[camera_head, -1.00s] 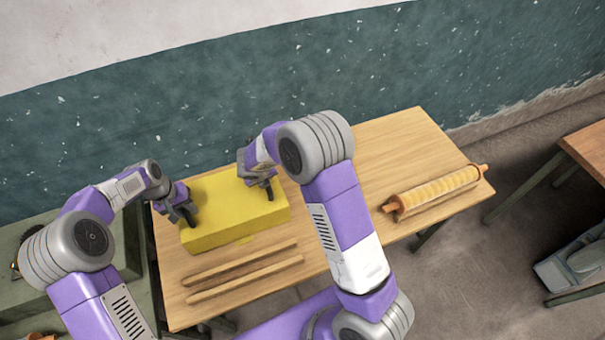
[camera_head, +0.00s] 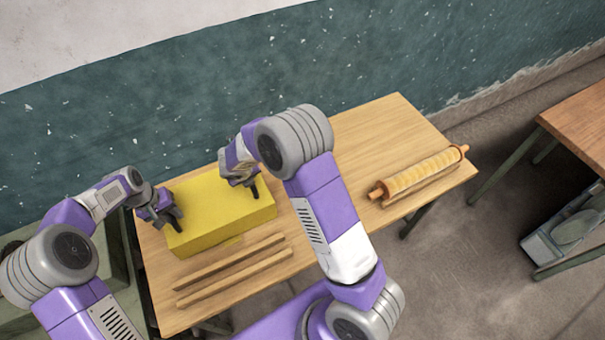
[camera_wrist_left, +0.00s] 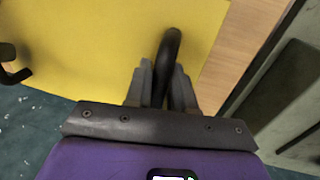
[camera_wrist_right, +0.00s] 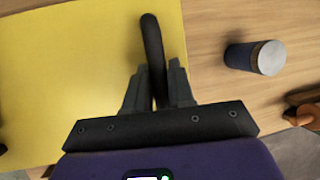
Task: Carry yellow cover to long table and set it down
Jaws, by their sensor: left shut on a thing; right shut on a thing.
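The yellow cover (camera_head: 215,215) is a box-like block over the left part of a light wooden table (camera_head: 365,140). I cannot tell whether it touches the tabletop. My left gripper (camera_head: 174,217) is at its left end, shut on a black handle (camera_wrist_left: 171,45). My right gripper (camera_head: 253,190) is at its right end, shut on another black handle (camera_wrist_right: 150,35). The cover's yellow top also shows in the left wrist view (camera_wrist_left: 95,45) and the right wrist view (camera_wrist_right: 65,80). My right forearm hides part of the table.
Two thin wooden strips (camera_head: 230,270) lie in front of the cover. A roller with orange ends (camera_head: 420,172) lies at the table's right end. A browner table (camera_head: 580,120) stands at the far right, with floor between.

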